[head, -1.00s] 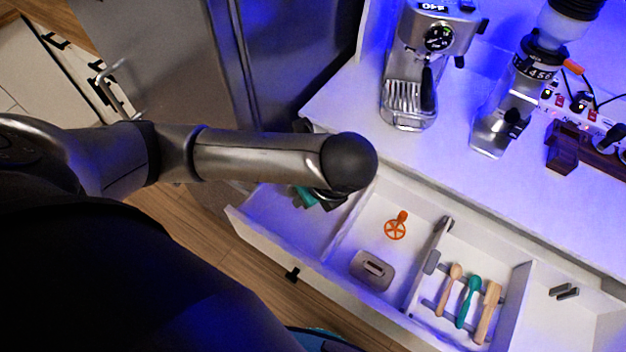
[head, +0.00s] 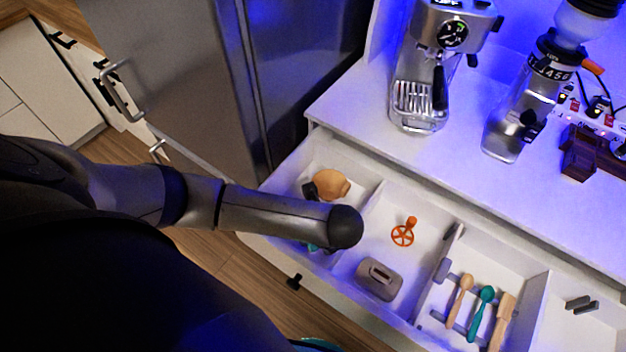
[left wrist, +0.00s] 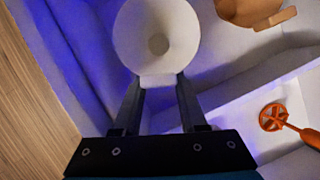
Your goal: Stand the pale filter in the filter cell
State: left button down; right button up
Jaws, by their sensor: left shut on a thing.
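The pale filter (left wrist: 157,35) is a white cone, seen mouth-on in the left wrist view. My left gripper (left wrist: 159,82) is shut on its small tab, with one dark finger on each side. The filter is over or in the left drawer compartment (head: 278,187); I cannot tell whether it touches the floor. A tan filter (head: 329,184) is in that compartment, and it also shows in the left wrist view (left wrist: 250,10), right of the pale one and apart from it. In the head view my left arm hides the pale filter and most of the gripper. My right gripper is not in view.
A divider separates this compartment from one with an orange tool (head: 403,234) and a grey-brown block (head: 379,279). Farther right lie wooden and teal utensils (head: 481,312). The espresso machine (head: 424,75) and grinder (head: 525,100) stand on the white counter above.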

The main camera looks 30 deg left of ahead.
pick_arm(q)
jog(key=shift+f, duration=1.2)
jog(key=c, duration=0.7)
grip_release()
jog(key=shift+c, duration=0.2)
jog(key=p+v, duration=0.2)
jog(key=v, duration=1)
jog(key=shift+p, duration=0.3)
